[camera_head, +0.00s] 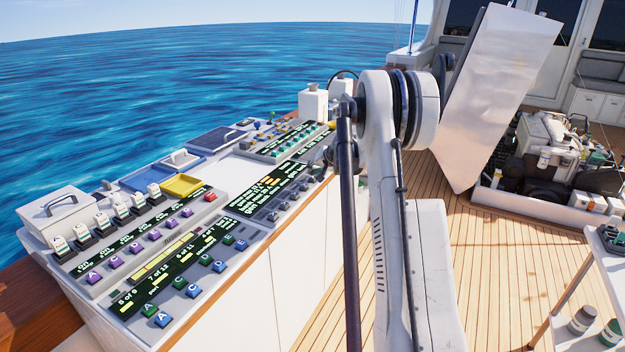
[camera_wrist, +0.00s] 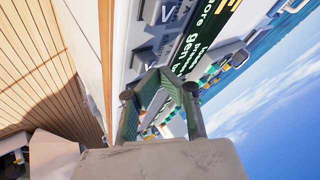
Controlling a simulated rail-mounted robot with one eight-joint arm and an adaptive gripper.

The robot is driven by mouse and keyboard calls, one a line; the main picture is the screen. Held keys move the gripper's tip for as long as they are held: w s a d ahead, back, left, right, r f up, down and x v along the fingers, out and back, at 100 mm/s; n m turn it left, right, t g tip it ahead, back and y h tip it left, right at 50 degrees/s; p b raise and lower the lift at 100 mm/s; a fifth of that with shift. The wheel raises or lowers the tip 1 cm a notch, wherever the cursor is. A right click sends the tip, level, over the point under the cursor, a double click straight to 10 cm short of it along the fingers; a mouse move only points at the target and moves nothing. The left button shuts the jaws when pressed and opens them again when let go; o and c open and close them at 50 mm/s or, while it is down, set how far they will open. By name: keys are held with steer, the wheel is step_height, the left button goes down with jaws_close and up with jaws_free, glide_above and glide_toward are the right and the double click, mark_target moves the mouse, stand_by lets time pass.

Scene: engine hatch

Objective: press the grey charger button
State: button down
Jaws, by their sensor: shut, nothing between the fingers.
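Several grey buttons (camera_head: 283,206) sit in a row along the near right edge of the console, beside a black display with green text. I cannot read clearly which one is the charger button. My gripper (camera_wrist: 158,75) is shut and empty, its fingertips in front of the panel next to the grey buttons. I cannot tell whether it touches one. In the head view my arm mostly hides the gripper.
The console (camera_head: 225,300) also carries purple, green and blue buttons, white switches (camera_head: 122,208), a yellow tray (camera_head: 182,185) and a blue tray (camera_head: 150,175). An open metal hatch (camera_head: 500,90) stands at right by the engine (camera_head: 550,150). The wooden deck (camera_head: 330,290) is clear near the console.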

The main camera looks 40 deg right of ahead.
steer(key=shift+f+b, duration=0.6)
steer(key=shift+f, duration=0.2)
stand_by(1.0)
steer(key=shift+r, duration=0.1)
steer(key=shift+r+p, duration=0.45)
steer(key=shift+r, duration=0.7)
steer(key=shift+r, duration=0.1)
steer(key=shift+r+p, duration=0.95)
steer(key=shift+r, duration=1.45)
steer(key=shift+r, duration=0.1)
step_height(320, 180, up, 7)
steer(key=p, duration=0.3)
glide_above(313, 177)
steer(key=shift+r, duration=0.1)
steer(key=shift+d, duration=0.1)
